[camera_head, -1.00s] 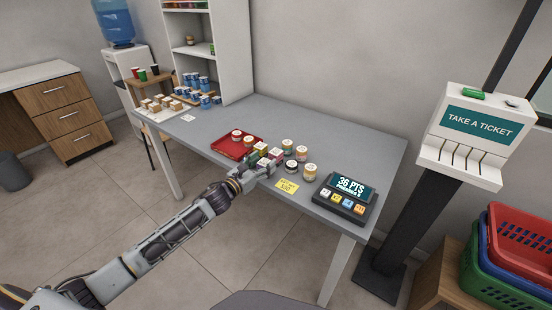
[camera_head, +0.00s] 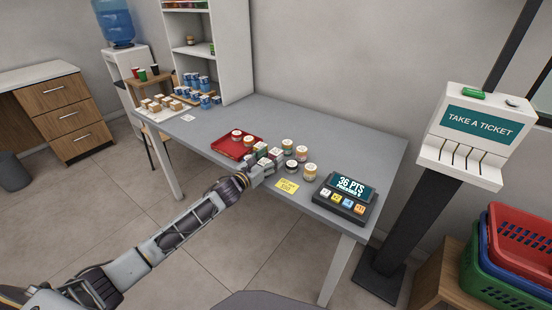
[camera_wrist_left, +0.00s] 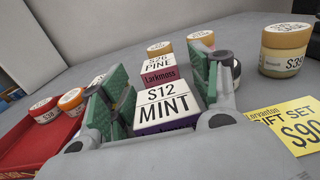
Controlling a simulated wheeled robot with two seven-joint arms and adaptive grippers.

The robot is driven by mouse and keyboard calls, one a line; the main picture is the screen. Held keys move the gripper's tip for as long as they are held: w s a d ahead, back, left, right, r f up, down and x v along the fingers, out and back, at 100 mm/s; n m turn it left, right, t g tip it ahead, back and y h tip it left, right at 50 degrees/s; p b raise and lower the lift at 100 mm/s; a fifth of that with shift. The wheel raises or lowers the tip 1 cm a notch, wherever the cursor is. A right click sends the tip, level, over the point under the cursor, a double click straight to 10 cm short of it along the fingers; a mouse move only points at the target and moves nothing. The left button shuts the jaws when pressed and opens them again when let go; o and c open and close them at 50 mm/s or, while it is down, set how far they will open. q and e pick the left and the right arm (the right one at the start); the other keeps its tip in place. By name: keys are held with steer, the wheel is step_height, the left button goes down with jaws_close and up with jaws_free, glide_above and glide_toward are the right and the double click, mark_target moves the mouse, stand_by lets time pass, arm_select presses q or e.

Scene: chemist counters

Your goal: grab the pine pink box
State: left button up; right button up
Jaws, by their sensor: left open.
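The pine box (camera_wrist_left: 160,68) has a white top reading S26 PINE and a pink side reading Larkmoss. In the left wrist view it stands just behind the mint box (camera_wrist_left: 165,108), which has a white top and a purple side. My left gripper (camera_wrist_left: 168,85) is open, its green-padded fingers to either side of these boxes. The mint box is nearer to my palm and hides the pine box's lower front. I cannot tell whether the fingers touch either box. In the head view the left gripper (camera_head: 262,166) is low at the box group. My right gripper is not in view.
A red tray (camera_wrist_left: 25,150) with jars lies left of the gripper. A jar marked S39 (camera_wrist_left: 285,50) and a yellow price card (camera_wrist_left: 285,125) are to the right. A points terminal (camera_head: 345,200) stands at the grey table's front right. The table's back right is clear.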

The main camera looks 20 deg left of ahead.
arm_select(q)
steer(key=shift+w+d, duration=0.2)
steer(key=shift+w, duration=0.45)
steer(key=c, duration=1.1)
